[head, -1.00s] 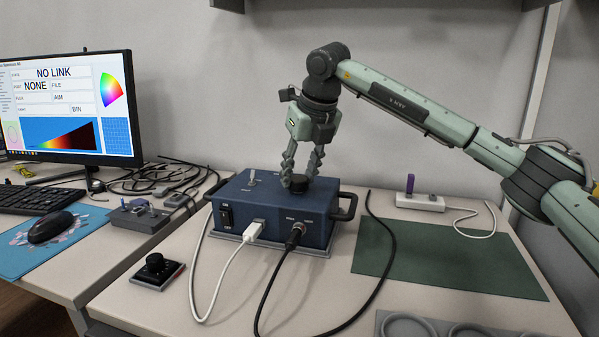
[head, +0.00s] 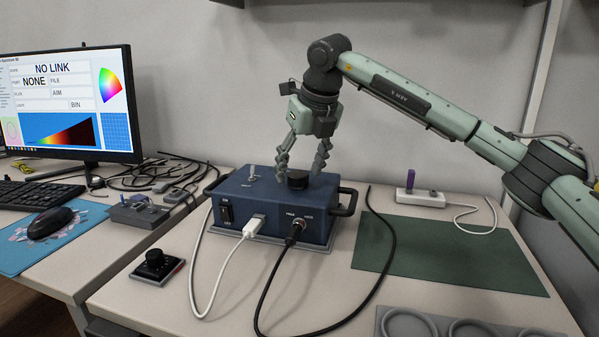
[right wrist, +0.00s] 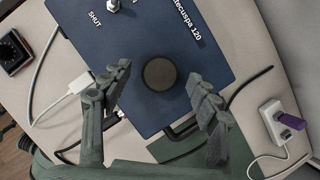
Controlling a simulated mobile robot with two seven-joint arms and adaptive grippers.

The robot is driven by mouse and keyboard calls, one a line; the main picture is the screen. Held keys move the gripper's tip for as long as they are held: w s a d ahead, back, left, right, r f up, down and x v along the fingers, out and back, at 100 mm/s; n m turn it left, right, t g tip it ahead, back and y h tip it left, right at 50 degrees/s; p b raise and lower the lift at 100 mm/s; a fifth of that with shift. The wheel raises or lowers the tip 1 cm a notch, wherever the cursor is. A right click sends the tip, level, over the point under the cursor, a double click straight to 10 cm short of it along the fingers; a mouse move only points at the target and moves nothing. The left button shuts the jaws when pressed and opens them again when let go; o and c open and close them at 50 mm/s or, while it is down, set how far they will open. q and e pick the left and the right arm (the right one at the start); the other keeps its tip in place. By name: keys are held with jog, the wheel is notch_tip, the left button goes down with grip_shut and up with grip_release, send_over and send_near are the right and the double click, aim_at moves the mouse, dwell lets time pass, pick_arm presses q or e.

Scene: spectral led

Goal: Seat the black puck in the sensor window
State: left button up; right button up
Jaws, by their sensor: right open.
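The black puck (head: 298,181) sits on top of the blue instrument box (head: 262,208); the window beneath it is hidden, so I cannot tell how deep it sits. In the right wrist view the round puck (right wrist: 160,73) lies flat on the blue lid (right wrist: 140,40), between the spread fingers and slightly ahead of them. My right gripper (head: 300,172) is open above the box, its fingers to either side of the puck with gaps between. My left gripper is not in view.
A white cable (head: 223,270) and a black cable (head: 272,287) plug into the box front. A small black-knobbed unit (head: 156,267) stands front left. A green mat (head: 445,258) lies right, with a white strip holding a purple stick (head: 420,198) behind it. The monitor (head: 65,105) reads NO LINK.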

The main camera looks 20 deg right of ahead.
jog(key=v, duration=1)
jog(key=shift+r, duration=0.4)
jog(key=shift+s, duration=0.15)
dwell(1.4)
